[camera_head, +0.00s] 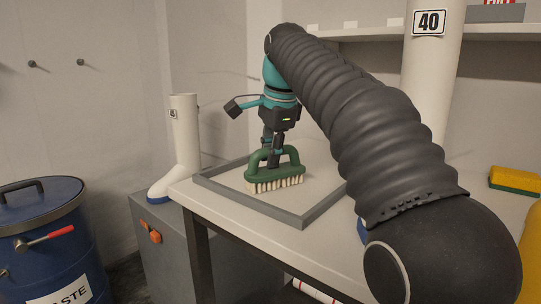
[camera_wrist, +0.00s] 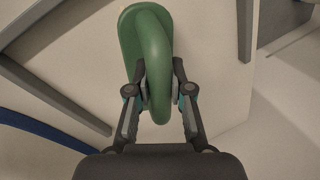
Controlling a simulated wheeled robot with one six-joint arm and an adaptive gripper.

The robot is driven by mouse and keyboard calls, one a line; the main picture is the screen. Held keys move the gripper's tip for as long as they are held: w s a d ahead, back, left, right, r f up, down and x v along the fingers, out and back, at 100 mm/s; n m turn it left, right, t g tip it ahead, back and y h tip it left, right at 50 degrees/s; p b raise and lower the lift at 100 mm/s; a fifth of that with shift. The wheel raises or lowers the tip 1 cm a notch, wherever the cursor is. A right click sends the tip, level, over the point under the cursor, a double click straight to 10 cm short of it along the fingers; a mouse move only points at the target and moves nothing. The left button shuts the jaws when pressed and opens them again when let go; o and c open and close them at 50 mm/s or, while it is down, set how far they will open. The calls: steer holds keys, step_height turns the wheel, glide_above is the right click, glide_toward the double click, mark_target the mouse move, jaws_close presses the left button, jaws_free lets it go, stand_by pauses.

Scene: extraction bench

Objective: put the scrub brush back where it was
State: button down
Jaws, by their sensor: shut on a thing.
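The scrub brush (camera_head: 275,176) has a green body with an arched handle and pale bristles pointing down. It is upright within the grey-rimmed tray area (camera_head: 318,208) on the bench, near its front left edge. I cannot tell whether the bristles touch the surface. My gripper (camera_head: 272,160) comes down from above and is shut on the brush handle. In the wrist view the green handle (camera_wrist: 154,62) sits between both fingers of my gripper (camera_wrist: 159,92).
A white boot (camera_head: 183,150) stands left of the bench on a grey cabinet (camera_head: 165,225). A blue waste drum (camera_head: 40,235) is at far left. A yellow-green sponge (camera_head: 515,180) lies at right.

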mark_target(276, 173)
steer(key=shift+f, duration=0.15)
steer(key=c, duration=1.1)
jaws_free()
steer(key=shift+o, duration=0.2)
steer(key=p+v, duration=0.4)
steer(key=v, duration=0.8)
